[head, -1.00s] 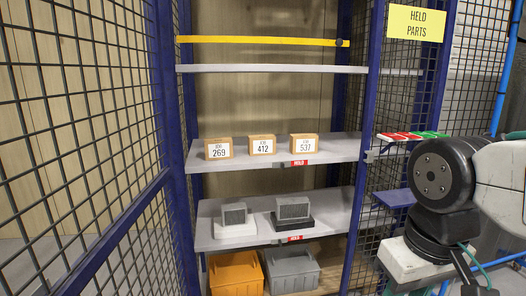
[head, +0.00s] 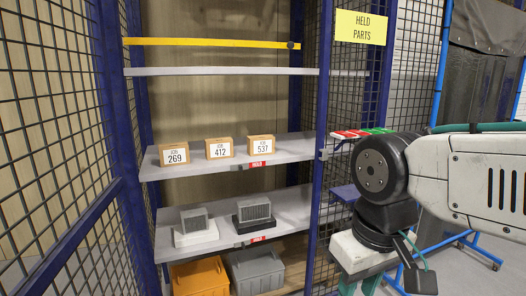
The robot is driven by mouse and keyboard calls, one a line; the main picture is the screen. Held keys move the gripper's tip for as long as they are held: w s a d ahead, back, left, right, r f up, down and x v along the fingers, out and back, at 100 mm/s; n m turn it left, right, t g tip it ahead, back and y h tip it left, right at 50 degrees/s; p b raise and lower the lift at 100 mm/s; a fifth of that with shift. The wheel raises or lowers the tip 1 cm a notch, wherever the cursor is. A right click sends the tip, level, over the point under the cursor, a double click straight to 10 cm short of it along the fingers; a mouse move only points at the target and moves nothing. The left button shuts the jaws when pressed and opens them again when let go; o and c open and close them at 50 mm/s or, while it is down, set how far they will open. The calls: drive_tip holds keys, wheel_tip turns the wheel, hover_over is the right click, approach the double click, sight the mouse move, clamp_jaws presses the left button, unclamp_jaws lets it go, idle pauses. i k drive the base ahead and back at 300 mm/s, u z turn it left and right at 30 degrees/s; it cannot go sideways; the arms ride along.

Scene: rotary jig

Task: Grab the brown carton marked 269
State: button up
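The brown carton marked 269 (head: 174,155) stands upright on the left end of the grey middle shelf (head: 200,169). Its white label faces me. To its right on the same shelf are the brown carton marked 412 (head: 219,148) and the brown carton marked 537 (head: 261,147), with gaps between them. Nothing touches carton 269. My arm shows at the right, outside the rack and well apart from the cartons.
A yellow bar (head: 215,42) crosses the rack high above the cartons. Blue posts (head: 320,130) and mesh sides (head: 50,120) flank the opening. A lower shelf holds two grey finned blocks (head: 254,209). Orange (head: 199,277) and grey (head: 256,270) bins stand below.

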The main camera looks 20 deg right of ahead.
sight(178, 153)
drive_tip(key=i, duration=2.35)
drive_tip(key=z, duration=0.45)
